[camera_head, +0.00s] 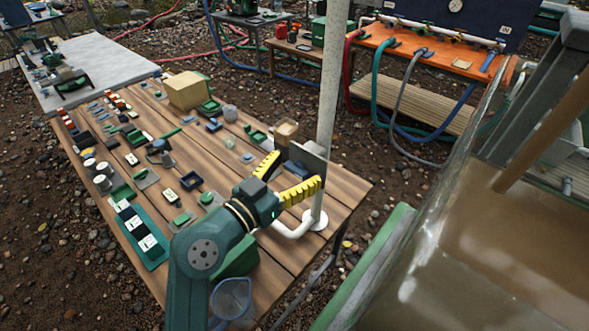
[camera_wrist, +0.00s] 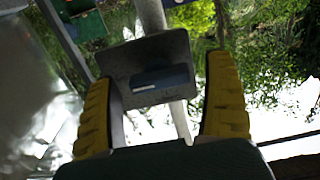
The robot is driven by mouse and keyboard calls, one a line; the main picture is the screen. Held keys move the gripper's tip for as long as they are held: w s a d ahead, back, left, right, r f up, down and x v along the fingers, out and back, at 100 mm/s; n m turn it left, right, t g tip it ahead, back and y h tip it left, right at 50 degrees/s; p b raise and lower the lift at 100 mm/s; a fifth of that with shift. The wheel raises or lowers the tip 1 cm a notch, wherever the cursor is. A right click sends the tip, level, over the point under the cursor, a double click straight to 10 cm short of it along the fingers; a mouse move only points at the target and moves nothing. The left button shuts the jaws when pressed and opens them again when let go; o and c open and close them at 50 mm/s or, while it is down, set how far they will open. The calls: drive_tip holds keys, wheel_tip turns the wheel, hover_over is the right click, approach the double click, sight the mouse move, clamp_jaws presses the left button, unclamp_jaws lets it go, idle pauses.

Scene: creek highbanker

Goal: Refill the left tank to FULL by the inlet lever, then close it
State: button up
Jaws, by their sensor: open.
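My gripper (camera_head: 292,176) is open, with two yellow ribbed fingers spread apart above the right end of the wooden table. A grey plate-like piece (camera_head: 308,158) stands by the pale pole, just beyond the fingertips. In the wrist view the grey piece (camera_wrist: 147,62) with a dark blue block on it shows between and beyond the fingers (camera_wrist: 160,85). I cannot tell whether it touches them. A large vessel (camera_head: 480,235) with brown, murky contents is at the right. I cannot make out which thing is the left tank, its FULL mark or the inlet lever.
Many small items and a cardboard box (camera_head: 187,91) cover the table's left and middle. A clear jug (camera_head: 231,300) is near my arm. An orange bench (camera_head: 440,58) with pipes and coloured hoses stands behind.

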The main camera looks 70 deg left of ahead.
drive_tip(key=c, duration=1.2)
drive_tip(key=shift+n+p, duration=0.3)
drive_tip(key=shift+n, duration=0.1)
drive_tip(key=shift+r+n+p, duration=0.1)
drive_tip(key=shift+n+p, duration=0.55)
drive_tip(key=shift+n, duration=0.35)
drive_tip(key=n+p, duration=0.2)
drive_tip(key=n, duration=0.1)
drive_tip(key=shift+n, duration=0.3)
drive_tip(key=n+p, duration=0.2)
drive_tip(key=n, duration=0.1)
drive_tip(key=n+p, duration=0.1)
drive_tip(key=n, duration=0.1)
drive_tip(key=shift+s+a+f+n+p, duration=0.1)
drive_tip(key=shift+f+n+p, duration=0.1)
drive_tip(key=shift+n+p, duration=0.2)
